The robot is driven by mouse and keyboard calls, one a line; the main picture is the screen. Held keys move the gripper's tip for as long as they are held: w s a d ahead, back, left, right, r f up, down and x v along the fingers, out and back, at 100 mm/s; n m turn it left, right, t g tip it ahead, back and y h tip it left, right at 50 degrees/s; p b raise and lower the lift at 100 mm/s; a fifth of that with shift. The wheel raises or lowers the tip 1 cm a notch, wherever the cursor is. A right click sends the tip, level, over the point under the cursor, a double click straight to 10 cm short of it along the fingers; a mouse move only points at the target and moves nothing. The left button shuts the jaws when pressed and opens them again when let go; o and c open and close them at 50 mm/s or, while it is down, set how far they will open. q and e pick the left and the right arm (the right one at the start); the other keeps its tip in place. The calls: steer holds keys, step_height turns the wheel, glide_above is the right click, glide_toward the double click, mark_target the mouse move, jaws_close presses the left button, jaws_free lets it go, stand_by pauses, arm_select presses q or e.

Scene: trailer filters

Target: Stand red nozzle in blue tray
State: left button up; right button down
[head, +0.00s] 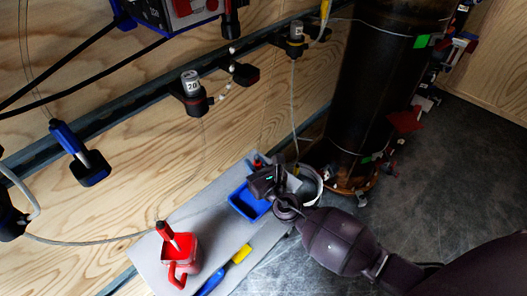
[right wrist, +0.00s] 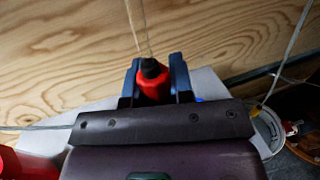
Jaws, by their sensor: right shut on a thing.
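The red nozzle (right wrist: 152,88) has a dark tip. In the right wrist view it stands about upright between the two fingers of my right gripper (right wrist: 155,80), which is shut on it. In the head view a small part of the nozzle (head: 257,161) shows past the gripper (head: 261,172). The blue tray (head: 240,207) lies on the grey bench, just below and left of the gripper, partly hidden by it. Whether the nozzle touches the tray cannot be told. My left gripper is not in view.
A red jug (head: 184,262) with a red-handled tool stands at the bench's left end. A blue and yellow brush (head: 238,257) lies near the front edge. A white bucket (head: 313,188) and a dark cylinder (head: 372,90) stand right of the bench. A cable runs along the wooden wall.

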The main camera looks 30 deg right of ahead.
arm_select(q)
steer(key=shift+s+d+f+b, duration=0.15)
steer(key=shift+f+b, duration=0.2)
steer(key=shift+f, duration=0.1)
arm_select(e)
steer(key=shift+a+f, duration=0.2)
steer(key=shift+f, duration=0.75)
arm_select(q)
steer(key=b, duration=0.1)
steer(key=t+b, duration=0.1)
steer(key=b, duration=0.1)
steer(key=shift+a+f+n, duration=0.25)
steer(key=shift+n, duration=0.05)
arm_select(e)
step_height(320, 180, down, 4)
steer(key=shift+w+r, duration=0.1)
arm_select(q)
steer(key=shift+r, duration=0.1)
